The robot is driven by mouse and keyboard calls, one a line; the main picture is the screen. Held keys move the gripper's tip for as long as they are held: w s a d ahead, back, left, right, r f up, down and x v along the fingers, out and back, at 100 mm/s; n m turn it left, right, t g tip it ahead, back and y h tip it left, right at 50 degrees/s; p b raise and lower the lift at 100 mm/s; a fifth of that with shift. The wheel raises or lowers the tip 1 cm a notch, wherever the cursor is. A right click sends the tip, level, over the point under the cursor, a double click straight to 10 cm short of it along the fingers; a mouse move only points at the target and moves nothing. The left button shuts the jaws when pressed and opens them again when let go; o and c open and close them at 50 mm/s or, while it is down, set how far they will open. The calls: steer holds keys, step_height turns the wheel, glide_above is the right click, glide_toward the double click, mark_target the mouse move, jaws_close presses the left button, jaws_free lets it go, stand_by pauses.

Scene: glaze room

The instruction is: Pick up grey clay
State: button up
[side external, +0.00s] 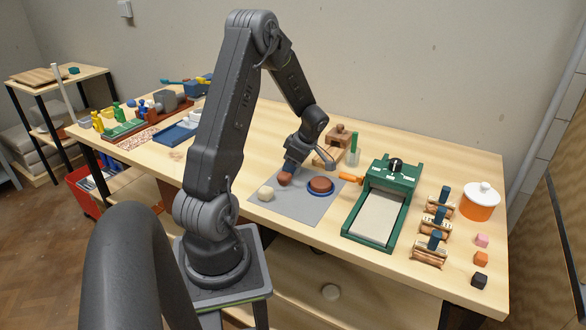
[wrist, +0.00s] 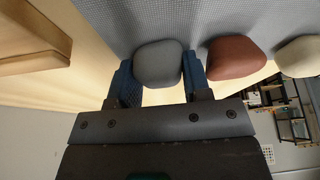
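The grey clay (wrist: 158,63) is a rounded lump between the two blue fingers of my gripper (wrist: 162,80) in the wrist view. It fills the gap, and both fingers appear to press against its sides. In the side view my gripper (side external: 295,163) is low over the grey mat (side external: 300,207), and the grey clay is hidden there. I cannot tell if the clay is touching the mat. A red-brown clay lump (side external: 284,179) lies just beside my gripper; it also shows in the wrist view (wrist: 232,57). A cream lump (side external: 265,193) lies beyond it.
A blue-rimmed dish (side external: 328,193) holding something brown is on the mat, right of my gripper. Wooden blocks (side external: 338,140) stand behind. A green slab roller (side external: 384,205), wooden stands (side external: 431,250) and an orange pot (side external: 480,205) are to the right. Trays (side external: 180,133) are at left.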

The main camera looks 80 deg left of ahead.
steer(key=c, duration=0.6)
steer(key=shift+r, duration=0.1)
